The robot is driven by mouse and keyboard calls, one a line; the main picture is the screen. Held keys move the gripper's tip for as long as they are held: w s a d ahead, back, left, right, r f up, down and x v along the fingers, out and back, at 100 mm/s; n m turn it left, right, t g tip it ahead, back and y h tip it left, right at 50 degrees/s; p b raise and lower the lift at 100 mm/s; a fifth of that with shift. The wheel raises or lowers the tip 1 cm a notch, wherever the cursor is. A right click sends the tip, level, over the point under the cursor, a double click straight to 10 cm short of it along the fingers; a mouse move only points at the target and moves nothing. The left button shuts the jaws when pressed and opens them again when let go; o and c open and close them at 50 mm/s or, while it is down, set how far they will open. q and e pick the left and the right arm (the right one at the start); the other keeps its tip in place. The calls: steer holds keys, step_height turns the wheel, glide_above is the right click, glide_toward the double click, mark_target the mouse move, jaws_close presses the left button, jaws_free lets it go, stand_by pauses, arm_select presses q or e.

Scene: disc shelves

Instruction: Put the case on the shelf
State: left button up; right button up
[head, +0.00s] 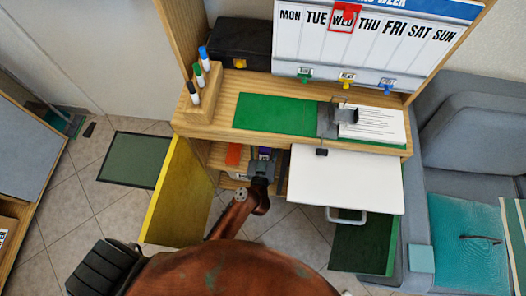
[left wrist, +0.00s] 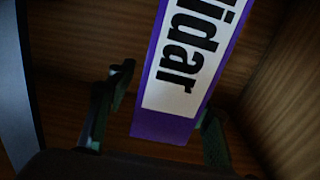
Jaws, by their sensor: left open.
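A purple case (head: 264,152) with a white label stands in the compartment under the desk top, mostly hidden by my left gripper in the head view. In the left wrist view the same case (left wrist: 162,127) is large, and its label shows black letters reading "idar". My left gripper (head: 262,168) reaches into the compartment. In the left wrist view its fingers (left wrist: 165,100) are open, one on each side of the case's near end. I cannot tell whether they touch it. My right gripper is not in view.
Wooden walls enclose the compartment; an orange item (head: 233,154) stands left of the case. A yellow door (head: 178,195) hangs open at left, and a white drawer front (head: 345,180) juts out at right. The desk top (head: 215,125) holds pens, a green mat and papers.

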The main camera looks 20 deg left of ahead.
mark_target(264, 153)
arm_select(q)
steer(key=p+v, duration=0.2)
steer(key=v, duration=0.7)
steer(key=shift+r, duration=0.1)
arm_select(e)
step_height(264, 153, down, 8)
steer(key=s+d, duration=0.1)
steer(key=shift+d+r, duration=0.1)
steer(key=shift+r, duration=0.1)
